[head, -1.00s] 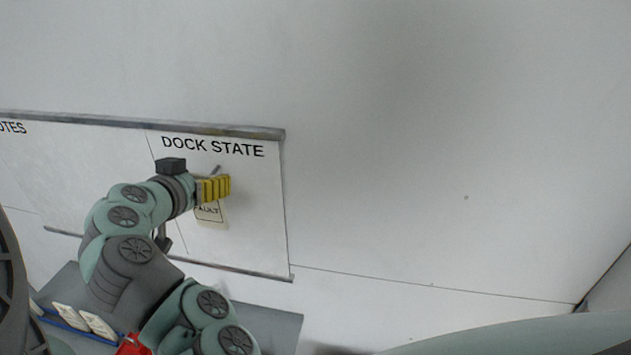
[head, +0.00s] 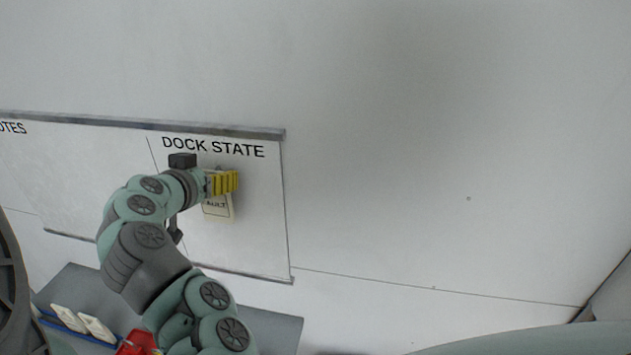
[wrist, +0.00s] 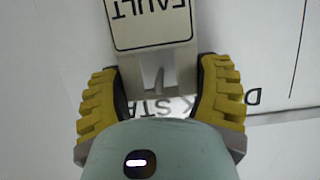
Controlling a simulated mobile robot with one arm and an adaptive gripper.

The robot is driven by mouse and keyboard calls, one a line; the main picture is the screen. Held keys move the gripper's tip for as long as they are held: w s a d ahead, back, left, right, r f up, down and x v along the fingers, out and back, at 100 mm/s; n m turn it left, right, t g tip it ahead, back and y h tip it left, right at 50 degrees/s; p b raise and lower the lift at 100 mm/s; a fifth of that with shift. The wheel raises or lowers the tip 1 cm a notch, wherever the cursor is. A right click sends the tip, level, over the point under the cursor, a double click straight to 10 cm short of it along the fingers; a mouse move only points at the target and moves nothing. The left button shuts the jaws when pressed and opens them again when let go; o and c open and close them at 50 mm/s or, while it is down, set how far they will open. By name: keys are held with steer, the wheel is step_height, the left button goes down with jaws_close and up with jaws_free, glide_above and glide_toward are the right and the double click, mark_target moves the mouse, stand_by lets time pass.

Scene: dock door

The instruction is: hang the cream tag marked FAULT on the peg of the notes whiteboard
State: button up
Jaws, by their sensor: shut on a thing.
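The cream tag marked FAULT (head: 217,209) hangs below my gripper (head: 224,183), in front of the DOCK STATE panel (head: 258,215). In the wrist view the tag (wrist: 152,22) appears upside down. My gripper's yellow fingers (wrist: 160,78) are shut on the tag's narrow top tab. A small grey peg tip (head: 218,167) shows just above the fingers on the DOCK STATE panel; I cannot tell whether the tag is still around it. The notes panel (head: 65,175) is at the left, its heading cut off by the picture edge. No peg shows on its visible part.
A grey shelf (head: 272,328) stands below the board. On it a blue tray (head: 62,326) holds two cream tags (head: 97,327), with a red object (head: 138,343) beside it. The wall right of the board is bare.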

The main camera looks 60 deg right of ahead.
stand_by(0.4)
steer(key=o, duration=1.3)
steer(key=shift+r, duration=0.1)
